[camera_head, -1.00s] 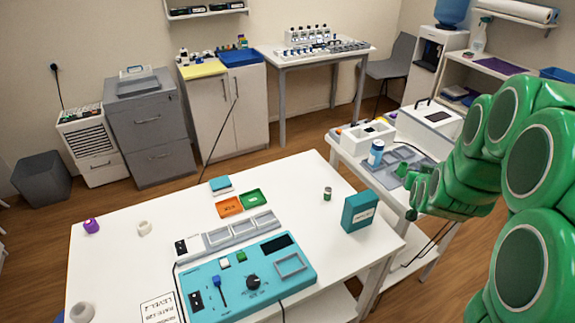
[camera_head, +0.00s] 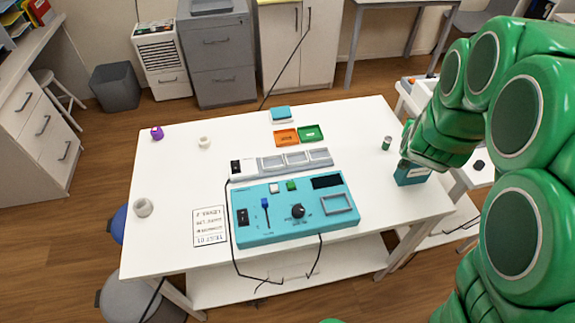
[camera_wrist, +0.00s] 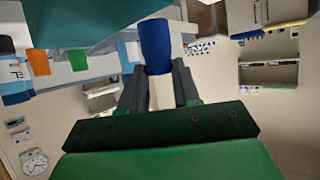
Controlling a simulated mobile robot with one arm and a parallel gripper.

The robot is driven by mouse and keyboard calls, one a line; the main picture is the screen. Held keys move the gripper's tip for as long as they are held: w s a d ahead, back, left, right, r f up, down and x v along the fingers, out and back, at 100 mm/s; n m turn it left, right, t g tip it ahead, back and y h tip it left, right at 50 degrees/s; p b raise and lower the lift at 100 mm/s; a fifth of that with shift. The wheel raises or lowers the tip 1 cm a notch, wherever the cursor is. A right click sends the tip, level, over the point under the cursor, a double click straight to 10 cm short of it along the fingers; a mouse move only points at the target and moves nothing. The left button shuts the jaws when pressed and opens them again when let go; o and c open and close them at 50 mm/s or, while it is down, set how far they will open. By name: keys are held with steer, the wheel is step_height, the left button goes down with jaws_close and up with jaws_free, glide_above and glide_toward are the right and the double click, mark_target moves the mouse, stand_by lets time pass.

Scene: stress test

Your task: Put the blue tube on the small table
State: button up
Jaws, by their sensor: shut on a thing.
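My gripper (camera_head: 407,137) is at the right of the head view, above the right end of the white table (camera_head: 175,185). In the wrist view my gripper (camera_wrist: 155,88) is shut on the blue tube (camera_wrist: 155,42), a blue cylinder with a pale lower part between the fingers. The tube is not clear in the head view. A teal box (camera_head: 411,175) stands on the table just below my gripper, partly covered by my arm. A second white table at the right (camera_head: 476,180) is mostly hidden by my arm.
A teal control panel (camera_head: 250,222) with a cable lies on the white table. The table's left part is mostly clear around a purple item (camera_head: 157,133) and white rings.

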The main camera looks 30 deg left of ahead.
steer(key=s+a+f+n+y, duration=0.1)
steer(key=s+a+f, duration=0.1)
steer(key=s+a, duration=0.75)
steer(key=s+a+f+n+y, duration=0.1)
steer(key=s+a, duration=0.4)
steer(key=a, duration=1)
steer(key=s+a+f+n+y, duration=0.1)
steer(key=s+a, duration=0.4)
steer(key=s, duration=0.3)
steer(key=s+a+f+g, duration=0.1)
steer(key=s+a, duration=0.3)
steer(key=s, duration=0.4)
steer(key=s+a+f+n+y, duration=0.1)
steer(key=s+a, duration=0.4)
steer(key=s, duration=0.3)
steer(key=shift+s+f, duration=0.1)
steer(key=shift+f, duration=2.2)
steer(key=shift+f, duration=0.1)
steer(key=o, duration=1)
steer(key=shift+o, duration=0.2)
